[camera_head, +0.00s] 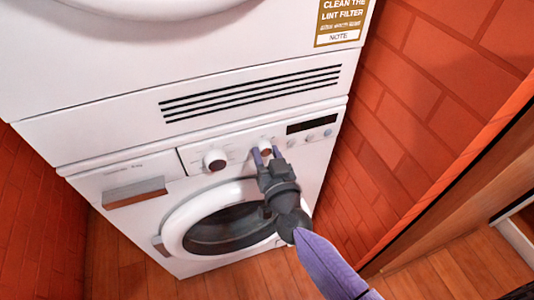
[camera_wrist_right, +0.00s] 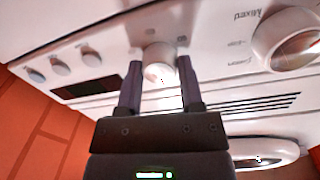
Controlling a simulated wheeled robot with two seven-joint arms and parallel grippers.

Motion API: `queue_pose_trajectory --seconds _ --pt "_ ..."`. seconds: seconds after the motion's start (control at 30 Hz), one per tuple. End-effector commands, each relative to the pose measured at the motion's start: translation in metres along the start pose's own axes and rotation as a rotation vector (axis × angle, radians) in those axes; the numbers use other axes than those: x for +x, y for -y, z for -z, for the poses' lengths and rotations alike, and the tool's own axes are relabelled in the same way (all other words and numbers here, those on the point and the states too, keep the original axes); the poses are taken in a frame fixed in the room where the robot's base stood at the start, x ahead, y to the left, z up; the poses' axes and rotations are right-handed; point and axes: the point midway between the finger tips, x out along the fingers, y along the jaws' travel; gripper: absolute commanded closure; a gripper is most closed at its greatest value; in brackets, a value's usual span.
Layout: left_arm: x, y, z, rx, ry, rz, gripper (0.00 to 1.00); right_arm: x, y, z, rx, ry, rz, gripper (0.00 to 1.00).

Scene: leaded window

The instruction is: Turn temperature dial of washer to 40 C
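The white washer (camera_head: 150,232) stands below a second white machine in the head view. Its control panel has a larger round dial (camera_head: 215,160) at left and a smaller dial (camera_head: 266,148) to its right. In the right wrist view, the smaller dial (camera_wrist_right: 159,62) sits between the fingertips of my right gripper (camera_wrist_right: 159,66). The fingers are apart, one on each side of the dial; contact is not clear. In the head view, the right gripper (camera_head: 266,152) reaches the panel from below. The smaller dial's markings are too small to read. My left gripper is not in view.
The larger dial (camera_wrist_right: 292,40) is close beside the gripper, with "Mixed" printed near it. Several small knobs (camera_wrist_right: 62,62) and a dark display (camera_head: 311,124) lie on the other side. The round door (camera_head: 222,228) is below. A red brick wall (camera_head: 440,90) stands at right.

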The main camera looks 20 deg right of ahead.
Motion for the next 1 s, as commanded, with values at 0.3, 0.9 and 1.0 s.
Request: queue_pose_trajectory --seconds 0.3,0.9,1.0 --pt "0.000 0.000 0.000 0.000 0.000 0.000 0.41 0.000 0.000 0.000 0.002 0.000 -0.001 1.00" --pt "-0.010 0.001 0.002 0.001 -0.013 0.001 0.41 0.000 0.000 0.002 0.351 0.018 -0.005 1.00" --pt "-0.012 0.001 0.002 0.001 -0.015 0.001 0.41 0.000 0.000 0.002 0.446 0.023 -0.005 1.00"
